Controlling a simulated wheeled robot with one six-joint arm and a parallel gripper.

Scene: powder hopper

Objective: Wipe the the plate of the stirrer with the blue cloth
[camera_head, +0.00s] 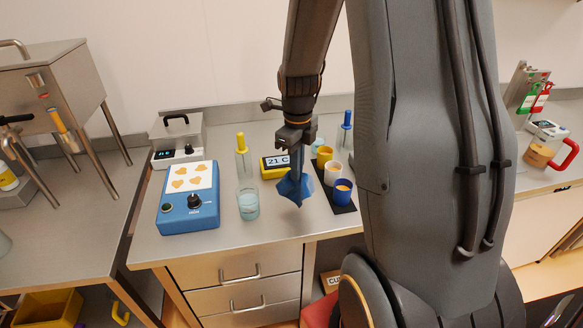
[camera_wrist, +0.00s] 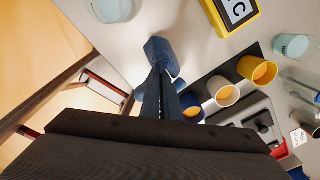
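The stirrer (camera_head: 189,213) is a blue box with a dark knob, on the left part of the steel bench. Its white square plate (camera_head: 187,190) carries several orange-brown stains. My gripper (camera_head: 296,165) is shut on the blue cloth (camera_head: 293,189), which hangs bunched and crumpled below the fingers. The cloth is above the bench, right of the stirrer and apart from it. In the wrist view the cloth (camera_wrist: 162,55) shows at the tips of the fingers (camera_wrist: 160,92). The stirrer is not in the wrist view.
A glass beaker (camera_head: 248,203) stands between stirrer and cloth. A yellow 21 C display (camera_head: 270,172) and yellow-topped bottle (camera_head: 241,146) stand behind. Yellow, white and blue cups (camera_head: 342,192) stand on a black mat right of the cloth. A balance (camera_head: 177,156) is behind the stirrer.

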